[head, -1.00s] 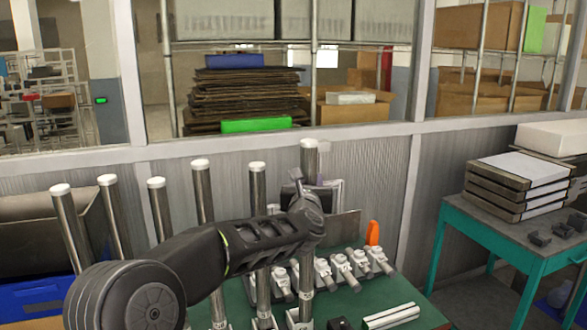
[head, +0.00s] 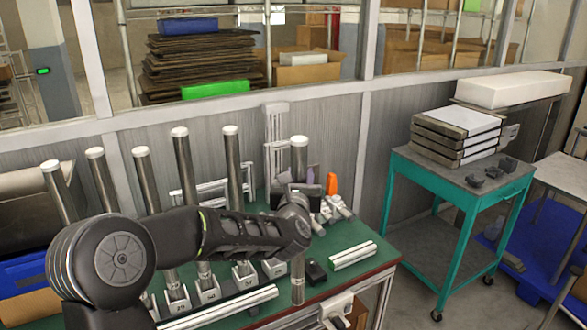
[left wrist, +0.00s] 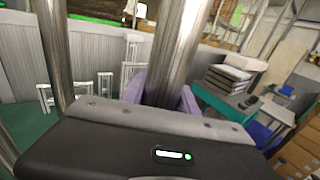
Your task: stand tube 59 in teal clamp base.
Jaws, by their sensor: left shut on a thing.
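My left gripper (head: 303,190) is shut on a steel tube with a white cap (head: 299,142). The tube is nearly upright, its lower end (head: 298,285) showing below the gripper over the bench's front part. In the left wrist view the tube (left wrist: 172,60) sits between the purple fingers (left wrist: 165,98). The number on the held tube is not readable. Several similar capped tubes (head: 232,165) stand to the left in pale, numbered clamp bases (head: 243,274). No clamp base of teal colour can be made out. My right gripper is not in view.
The green bench (head: 345,280) holds white rails (head: 352,256), a black block (head: 316,272) and an orange item (head: 331,184). A teal cart (head: 401,160) to the right carries stacked trays (head: 455,135) and small dark blocks (head: 480,175). Floor shows between bench and cart.

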